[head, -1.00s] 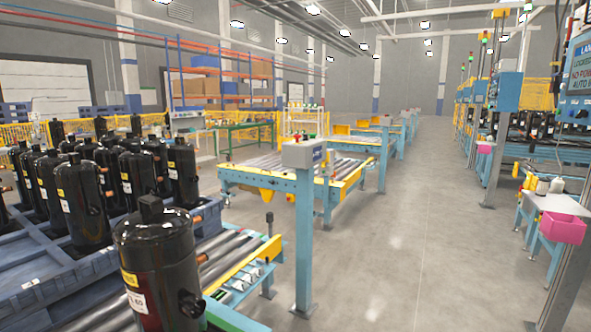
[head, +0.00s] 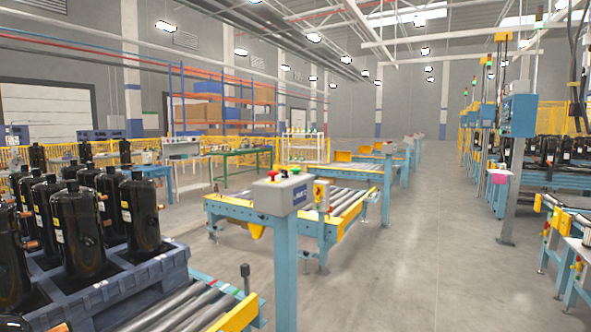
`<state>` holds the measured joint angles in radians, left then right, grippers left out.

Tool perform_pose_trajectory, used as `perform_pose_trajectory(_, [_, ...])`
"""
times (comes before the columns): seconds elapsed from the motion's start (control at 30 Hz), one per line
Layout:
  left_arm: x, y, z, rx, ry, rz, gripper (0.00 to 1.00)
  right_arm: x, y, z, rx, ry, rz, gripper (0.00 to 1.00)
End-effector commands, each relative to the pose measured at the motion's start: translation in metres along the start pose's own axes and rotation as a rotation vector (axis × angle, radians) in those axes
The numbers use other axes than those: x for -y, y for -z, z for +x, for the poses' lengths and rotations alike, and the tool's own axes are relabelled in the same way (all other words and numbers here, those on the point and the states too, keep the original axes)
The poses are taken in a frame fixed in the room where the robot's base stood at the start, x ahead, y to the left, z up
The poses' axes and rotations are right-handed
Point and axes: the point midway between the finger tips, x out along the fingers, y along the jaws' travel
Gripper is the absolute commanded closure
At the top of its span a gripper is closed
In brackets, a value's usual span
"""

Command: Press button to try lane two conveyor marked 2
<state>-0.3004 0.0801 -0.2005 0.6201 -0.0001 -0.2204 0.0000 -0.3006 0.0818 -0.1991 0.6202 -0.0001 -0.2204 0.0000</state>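A grey button box (head: 283,194) sits on a light-blue post (head: 285,270) at the centre left of the head view. A red mushroom button (head: 272,175) and a smaller green button (head: 295,171) show on its top. A blue label (head: 299,195) is on its right face; its lettering is too small to read surely. A roller conveyor (head: 335,198) with a blue frame and yellow edges lies behind the box. Neither of my grippers is in view, so where they are relative to the box cannot be seen.
Black compressors (head: 78,222) stand on a blue pallet (head: 120,292) at left. Near rollers (head: 185,308) with a yellow guard lie left of the post. Blue-framed equipment (head: 572,245) stands at right. The grey floor (head: 410,250) between is clear.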

Motion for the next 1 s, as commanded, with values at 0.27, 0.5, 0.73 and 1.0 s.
perform_pose_trajectory(0.27, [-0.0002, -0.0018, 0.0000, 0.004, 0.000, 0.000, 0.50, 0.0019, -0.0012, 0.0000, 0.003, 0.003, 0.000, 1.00])
perform_pose_trajectory(0.5, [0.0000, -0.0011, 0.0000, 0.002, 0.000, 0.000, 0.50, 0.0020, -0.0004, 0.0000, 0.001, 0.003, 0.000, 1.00])
perform_pose_trajectory(0.73, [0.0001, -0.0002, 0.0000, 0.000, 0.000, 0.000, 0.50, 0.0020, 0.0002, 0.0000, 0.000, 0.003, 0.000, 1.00])
perform_pose_trajectory(1.0, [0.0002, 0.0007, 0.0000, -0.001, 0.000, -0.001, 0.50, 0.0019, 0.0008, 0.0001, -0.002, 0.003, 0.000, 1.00])
